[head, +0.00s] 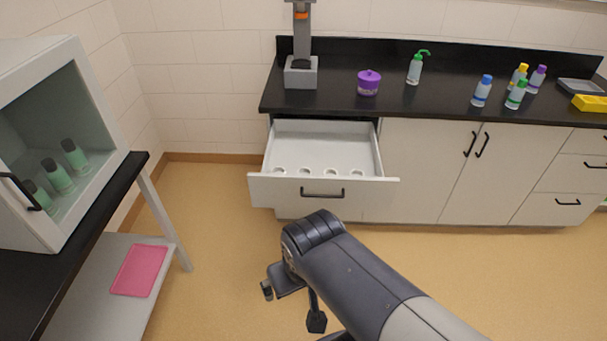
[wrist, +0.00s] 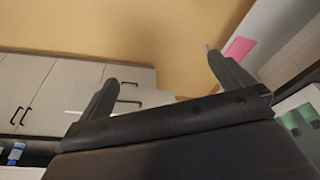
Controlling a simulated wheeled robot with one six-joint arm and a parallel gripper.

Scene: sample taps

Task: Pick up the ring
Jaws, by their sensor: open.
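An open drawer (head: 325,143) in the lab bench holds a row of several small, pale round items near its front. They may be rings, but they are too small to tell, and I see no other clear ring. My gripper (head: 291,307) hangs low over the floor in front of the drawer, apart from it. In the wrist view my gripper (wrist: 160,68) has its two fingers wide apart with nothing between them. The wrist view looks over floor and cabinet fronts.
The black bench top carries a grey stand (head: 301,72), a purple pot (head: 369,83), a wash bottle (head: 415,69), several capped bottles and a yellow tray (head: 590,103). The floor between is clear.

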